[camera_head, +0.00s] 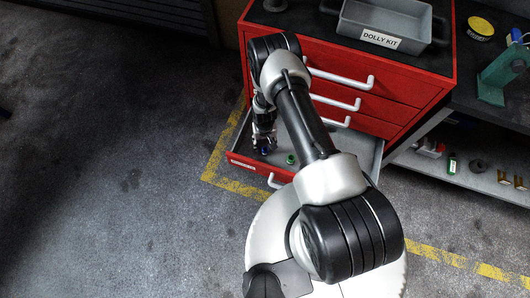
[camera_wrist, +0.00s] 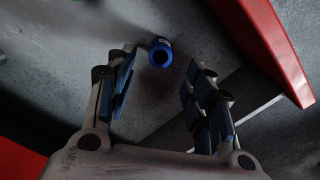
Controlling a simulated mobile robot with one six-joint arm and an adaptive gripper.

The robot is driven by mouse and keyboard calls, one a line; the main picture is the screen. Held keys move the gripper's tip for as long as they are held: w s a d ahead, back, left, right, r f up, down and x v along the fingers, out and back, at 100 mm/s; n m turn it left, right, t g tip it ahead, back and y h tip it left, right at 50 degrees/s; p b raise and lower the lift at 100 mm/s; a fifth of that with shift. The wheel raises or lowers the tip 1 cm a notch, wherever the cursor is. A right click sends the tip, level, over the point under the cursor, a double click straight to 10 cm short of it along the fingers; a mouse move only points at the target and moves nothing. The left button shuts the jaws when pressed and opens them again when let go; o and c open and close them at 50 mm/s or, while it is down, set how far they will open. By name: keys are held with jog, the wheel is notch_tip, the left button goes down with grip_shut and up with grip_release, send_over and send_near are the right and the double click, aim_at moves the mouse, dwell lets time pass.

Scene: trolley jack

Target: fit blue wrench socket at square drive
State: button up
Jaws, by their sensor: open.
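The blue wrench socket (camera_wrist: 160,52) sits on the grey drawer floor in the wrist view, its dark round opening facing the camera. It lies beyond and between the two fingers of my gripper (camera_wrist: 162,85), which are apart with nothing between them. In the head view my gripper (camera_head: 264,140) reaches down into the open bottom drawer (camera_head: 345,152) of the red cabinet. A bit of the blue socket (camera_head: 265,151) shows at the fingertips there. I cannot tell the square drive in either view.
A green socket (camera_head: 291,159) stands in the drawer to the right of my gripper. Red drawer walls (camera_wrist: 270,50) rise close by in the wrist view. The red cabinet (camera_head: 400,85) with its handles is behind, with a grey DOLLY KIT tray (camera_head: 385,22) on top. A shelf (camera_head: 460,175) is at right.

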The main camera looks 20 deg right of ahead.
aim_at(265, 149)
jog(key=shift+s+f+b, duration=0.2)
jog(key=shift+f+b, duration=0.5)
jog(key=shift+f, duration=0.85)
jog(key=shift+s+f+b, duration=0.15)
jog(key=shift+f+b, duration=0.5)
jog(key=shift+f, duration=0.9)
jog(key=shift+r, duration=0.1)
jog(key=shift+c, duration=0.2)
grip_shut()
jog(key=shift+r, duration=0.1)
